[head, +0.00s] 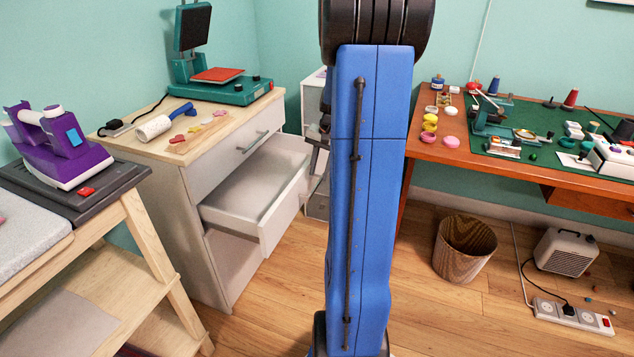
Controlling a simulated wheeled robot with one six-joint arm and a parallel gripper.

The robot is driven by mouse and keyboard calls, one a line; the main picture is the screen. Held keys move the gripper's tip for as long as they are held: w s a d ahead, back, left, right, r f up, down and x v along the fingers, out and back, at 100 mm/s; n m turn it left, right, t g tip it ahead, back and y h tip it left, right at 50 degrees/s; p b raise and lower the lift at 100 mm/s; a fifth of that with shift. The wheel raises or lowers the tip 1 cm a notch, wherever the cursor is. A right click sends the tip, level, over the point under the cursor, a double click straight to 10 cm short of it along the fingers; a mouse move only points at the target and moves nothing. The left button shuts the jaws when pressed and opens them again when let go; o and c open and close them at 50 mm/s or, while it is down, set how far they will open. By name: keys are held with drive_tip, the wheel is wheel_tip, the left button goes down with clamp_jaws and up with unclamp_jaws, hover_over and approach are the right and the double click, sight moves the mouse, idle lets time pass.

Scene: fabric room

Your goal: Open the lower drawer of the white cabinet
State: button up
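The white cabinet (190,215) stands left of centre, with a light wood top. Its upper drawer (235,150) is shut and has a grey bar handle. The lower drawer (268,190) is pulled well out to the right and looks empty inside. Below it is an open compartment. My blue arm stands upright in front of the view and hides what lies behind it. A small dark and grey part, apparently of my gripper (316,150), shows at the arm's left edge near the drawer's front end. Its fingers and any contact with the handle are hidden.
A heat press (225,88) and small items sit on the cabinet top. A wooden table (130,245) with a purple iron (62,150) is at left. Floor between is clear.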

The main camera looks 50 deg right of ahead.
sight(316, 187)
drive_tip(key=shift+w+a+f, duration=0.1)
drive_tip(key=shift+w+f, duration=0.05)
drive_tip(key=shift+f, duration=0.7)
drive_tip(key=shift+w+a+f, duration=0.1)
drive_tip(key=shift+w+f, duration=0.1)
drive_tip(key=shift+f, duration=0.7)
drive_tip(key=shift+w+f, duration=0.15)
drive_tip(key=shift+f, duration=0.7)
clamp_jaws()
